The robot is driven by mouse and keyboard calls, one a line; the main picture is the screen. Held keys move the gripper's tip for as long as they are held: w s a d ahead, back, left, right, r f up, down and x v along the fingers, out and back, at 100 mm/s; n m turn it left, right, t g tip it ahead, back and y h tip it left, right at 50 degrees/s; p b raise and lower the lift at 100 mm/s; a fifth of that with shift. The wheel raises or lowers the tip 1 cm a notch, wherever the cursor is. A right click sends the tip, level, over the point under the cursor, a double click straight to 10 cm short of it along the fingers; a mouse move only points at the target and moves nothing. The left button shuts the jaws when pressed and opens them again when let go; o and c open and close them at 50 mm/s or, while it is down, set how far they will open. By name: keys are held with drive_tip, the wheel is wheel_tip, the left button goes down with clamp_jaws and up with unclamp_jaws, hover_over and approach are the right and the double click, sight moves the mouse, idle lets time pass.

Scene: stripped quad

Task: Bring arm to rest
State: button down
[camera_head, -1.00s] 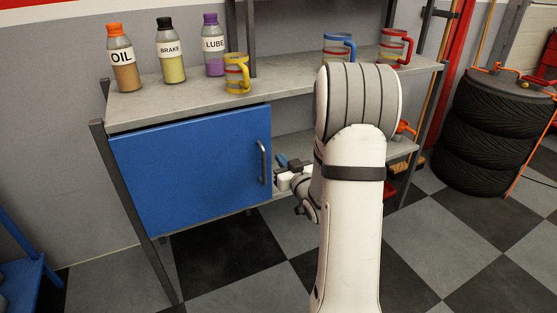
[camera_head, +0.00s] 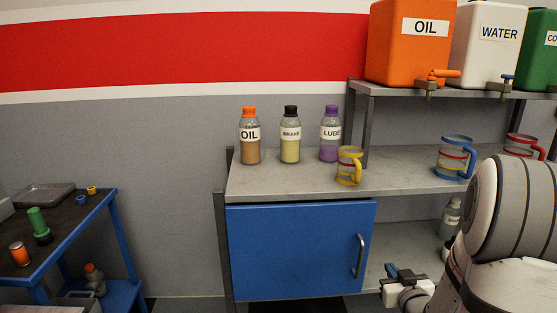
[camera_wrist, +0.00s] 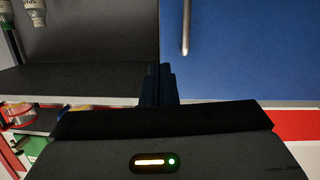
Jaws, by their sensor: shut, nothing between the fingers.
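My arm stands at the lower right of the head view, in front of the shelf unit. My gripper (camera_head: 393,270) shows small beside it, near the lower right of the blue cabinet door. In the wrist view my gripper's dark fingers (camera_wrist: 160,85) are together with nothing between them. The blue door (camera_head: 290,250) is shut, and its handle (camera_head: 360,256) is on the right side. The wrist view, which looks upside down, shows the door (camera_wrist: 240,50) and handle (camera_wrist: 185,28) beyond the fingers. I cannot tell the exact gap to the door.
Oil (camera_head: 249,150), brake (camera_head: 290,148) and lube (camera_head: 329,147) bottles stand on the grey worktop (camera_head: 270,182) with a yellow mug (camera_head: 348,172) and a blue-handled mug (camera_head: 453,158). Large tanks stand above. A blue-framed table (camera_head: 100,202) is at left.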

drive_tip(key=s+a+r+g+h+p, duration=0.1)
drive_tip(key=s+a+r+g+p, duration=0.25)
drive_tip(key=r+p, duration=0.45)
drive_tip(key=s+a+r+g+p, duration=0.35)
drive_tip(key=r+p, duration=0.25)
drive_tip(key=r, duration=0.5)
drive_tip(key=s+a+r+g+p, duration=0.3)
drive_tip(key=s+a+r+p, duration=0.1)
drive_tip(key=s+r, duration=0.2)
drive_tip(key=s+a+r+g+y+p, duration=0.1)
drive_tip(key=s+a+r+g+p, duration=0.2)
drive_tip(key=s+a+r+p, duration=0.2)
drive_tip(key=s+r, duration=0.1)
drive_tip(key=s, duration=0.2)
drive_tip(key=shift+r+m+y, duration=0.2)
drive_tip(key=shift+m+y, duration=0.1)
